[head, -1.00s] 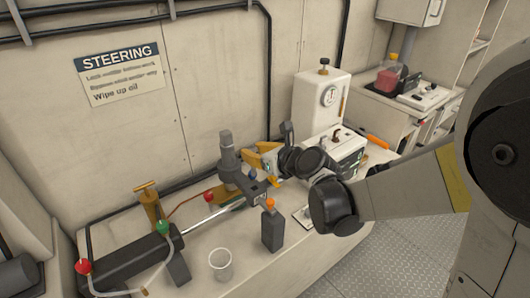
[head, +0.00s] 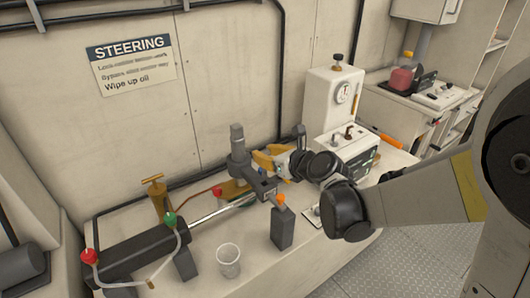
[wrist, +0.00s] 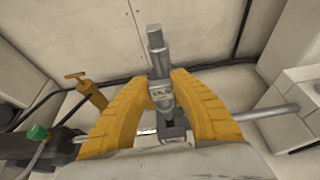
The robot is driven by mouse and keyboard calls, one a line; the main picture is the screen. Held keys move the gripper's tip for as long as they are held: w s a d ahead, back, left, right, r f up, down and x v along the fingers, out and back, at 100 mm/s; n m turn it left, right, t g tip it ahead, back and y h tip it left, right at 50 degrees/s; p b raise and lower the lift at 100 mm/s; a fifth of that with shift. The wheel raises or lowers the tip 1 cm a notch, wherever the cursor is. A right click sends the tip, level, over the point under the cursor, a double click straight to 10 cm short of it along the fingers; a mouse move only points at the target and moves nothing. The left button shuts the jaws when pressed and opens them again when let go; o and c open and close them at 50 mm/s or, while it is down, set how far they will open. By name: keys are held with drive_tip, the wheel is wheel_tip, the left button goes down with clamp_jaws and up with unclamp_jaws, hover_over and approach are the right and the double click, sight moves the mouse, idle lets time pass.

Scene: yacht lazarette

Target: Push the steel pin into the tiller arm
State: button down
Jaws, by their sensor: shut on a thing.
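The tiller arm (head: 256,182) is a dark grey arm running from an upright grey post (head: 237,145) to a forked end by a bright ram rod (head: 222,210). In the wrist view the arm (wrist: 161,96) carries small lettering. My gripper (head: 258,160) has yellow fingers; in the wrist view its fingertips (wrist: 163,76) lie on both sides of the arm and appear shut on it. I cannot make out the steel pin for certain. An orange-topped piece (head: 281,199) stands on a dark block before the arm. A steel rod (wrist: 268,112) shows beyond the right finger.
A black cylinder (head: 135,258) with hoses and red and green caps lies left. A brass T-handled pump (head: 157,198) stands behind it. A clear cup (head: 229,260) stands at the bench front. A white gauge unit (head: 333,100) stands right; the wall is close behind.

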sight(266, 172)
drive_tip(key=shift+f+b, duration=0.5)
drive_tip(key=shift+f, duration=0.35)
drive_tip(key=shift+f+b, duration=2.4)
drive_tip(key=shift+f, duration=0.2)
idle(1.3)
drive_tip(key=c, duration=1.1)
unclamp_jaws()
drive_tip(key=shift+c, duration=0.2)
drive_tip(key=v, duration=1.2)
